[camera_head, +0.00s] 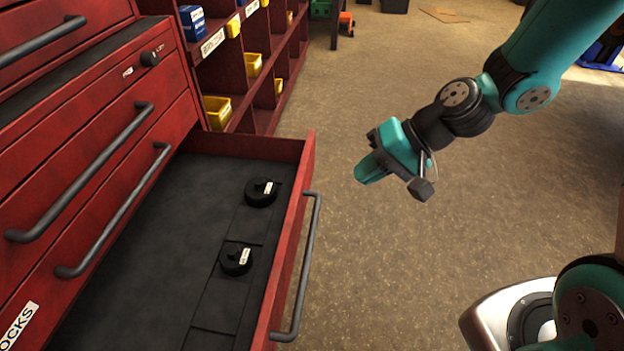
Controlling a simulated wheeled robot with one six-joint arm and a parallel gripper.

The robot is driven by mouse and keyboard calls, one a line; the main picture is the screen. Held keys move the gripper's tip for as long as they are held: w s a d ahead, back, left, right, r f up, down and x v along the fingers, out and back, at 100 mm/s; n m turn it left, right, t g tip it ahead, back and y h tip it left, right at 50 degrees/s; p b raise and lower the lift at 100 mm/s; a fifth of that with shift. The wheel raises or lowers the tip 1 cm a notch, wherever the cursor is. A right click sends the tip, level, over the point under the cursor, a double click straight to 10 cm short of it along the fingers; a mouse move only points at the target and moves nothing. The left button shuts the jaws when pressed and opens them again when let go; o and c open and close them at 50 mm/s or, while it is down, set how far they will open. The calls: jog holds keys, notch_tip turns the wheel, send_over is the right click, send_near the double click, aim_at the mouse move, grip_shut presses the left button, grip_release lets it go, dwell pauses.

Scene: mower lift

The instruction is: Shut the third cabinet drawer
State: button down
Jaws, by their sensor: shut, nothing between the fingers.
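The red cabinet (90,150) fills the left side. One of its drawers stands pulled far out, with a dark lined floor (150,260) and a red front panel (293,235). A grey bar handle (303,270) is on the front panel's outer face. Two black round items (262,192) lie inside, towards the front; the nearer one (236,259) has a white label. My gripper (372,172) is to the right of the open drawer, apart from its front and handle. It is shut and empty, pointing left towards the drawer.
A red shelf unit (265,60) with yellow bins (217,108) stands behind. The brown floor (340,100) right of the drawer is clear.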

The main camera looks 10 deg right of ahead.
notch_tip(320, 180, down, 2)
jog(key=w+d+m+t, duration=0.1)
jog(key=w+d+m, duration=0.1)
jog(key=b, duration=0.1)
send_near(300, 196)
jog(key=shift+m, duration=0.3)
jog(key=a+f, duration=0.1)
jog(key=f, duration=0.1)
jog(key=w+a+f, duration=0.1)
jog(key=a+f, duration=0.1)
jog(key=f, duration=0.1)
jog(key=shift+w+f, duration=0.3)
jog(key=shift+w+a, duration=0.2)
jog(key=shift+a, duration=0.35)
jog(key=shift+a, duration=0.1)
